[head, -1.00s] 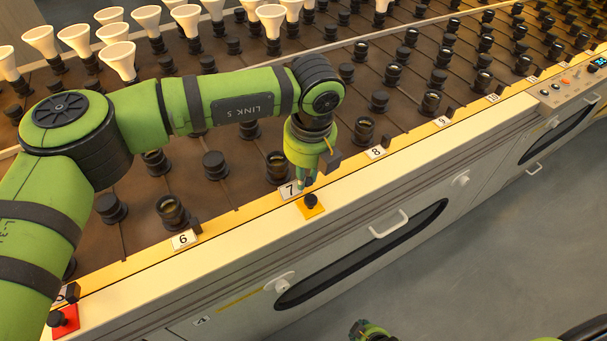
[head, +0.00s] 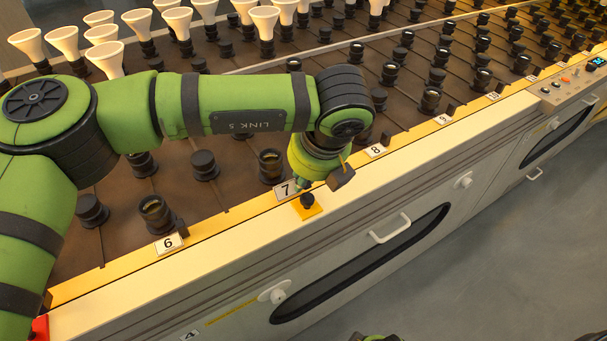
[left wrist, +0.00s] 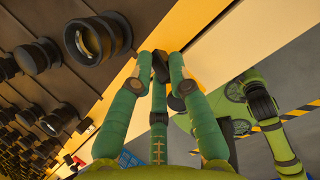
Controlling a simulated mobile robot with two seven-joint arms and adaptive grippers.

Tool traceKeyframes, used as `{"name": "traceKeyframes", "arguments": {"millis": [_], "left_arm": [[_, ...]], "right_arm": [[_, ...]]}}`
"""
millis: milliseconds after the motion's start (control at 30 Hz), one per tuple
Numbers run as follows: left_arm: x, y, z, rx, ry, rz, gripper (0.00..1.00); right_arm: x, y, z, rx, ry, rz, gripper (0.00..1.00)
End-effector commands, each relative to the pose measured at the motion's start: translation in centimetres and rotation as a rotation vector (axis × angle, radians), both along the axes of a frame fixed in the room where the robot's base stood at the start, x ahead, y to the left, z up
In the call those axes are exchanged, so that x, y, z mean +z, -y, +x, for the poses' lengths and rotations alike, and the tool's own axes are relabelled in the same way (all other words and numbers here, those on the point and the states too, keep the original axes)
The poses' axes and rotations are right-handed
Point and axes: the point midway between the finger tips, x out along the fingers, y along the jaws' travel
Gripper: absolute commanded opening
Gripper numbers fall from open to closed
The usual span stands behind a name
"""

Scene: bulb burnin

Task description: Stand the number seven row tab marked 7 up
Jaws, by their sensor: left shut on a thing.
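The white label marked 7 (head: 285,190) lies on the yellow front edge strip of the bench. My left gripper (head: 303,186) is right beside it, reaching down from the upper right with a tilted wrist. In the left wrist view its green fingers (left wrist: 160,68) are closed on a small dark piece (left wrist: 160,64) at the edge strip, seemingly the row 7 tab. The fingers hide most of this piece, so its tilt cannot be told. Of my right arm, only a green sliver (head: 375,338) shows at the bottom of the head view; its fingers are not clear.
Black sockets (head: 271,167) fill the bench behind; white bulbs (head: 143,20) stand at the back left.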

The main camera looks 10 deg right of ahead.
Motion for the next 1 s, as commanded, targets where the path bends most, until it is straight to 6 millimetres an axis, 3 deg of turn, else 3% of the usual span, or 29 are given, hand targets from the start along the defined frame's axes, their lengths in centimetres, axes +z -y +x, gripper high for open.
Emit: {"name": "traceKeyframes", "arguments": {"millis": [33,67,100,433,567,1000], "left_arm": [[-0.6,0.4,-0.7,-0.013,-0.022,-0.003,0.0],[-0.6,0.4,-0.7,-0.013,-0.022,-0.003,0.31],[-0.6,0.4,-0.7,-0.013,-0.022,-0.003,0.43],[-0.5,0.3,-0.6,-0.01,-0.021,-0.002,0.43],[0.5,0.4,-0.9,-0.009,-0.018,-0.003,0.43],[8.7,1.3,-3.5,-0.007,-0.01,-0.003,0.43]], "right_arm": [[-0.1,0.0,0.0,0.0,0.0,0.0,0.41],[-0.1,0.0,0.0,0.0,0.0,0.0,0.41],[-0.1,0.0,0.0,0.0,0.0,0.0,0.41],[-0.1,0.0,0.0,0.001,0.001,0.0,0.41],[-0.1,0.0,0.1,0.001,0.001,0.0,0.41],[0.0,0.0,0.0,0.001,0.001,0.0,0.41]]}}
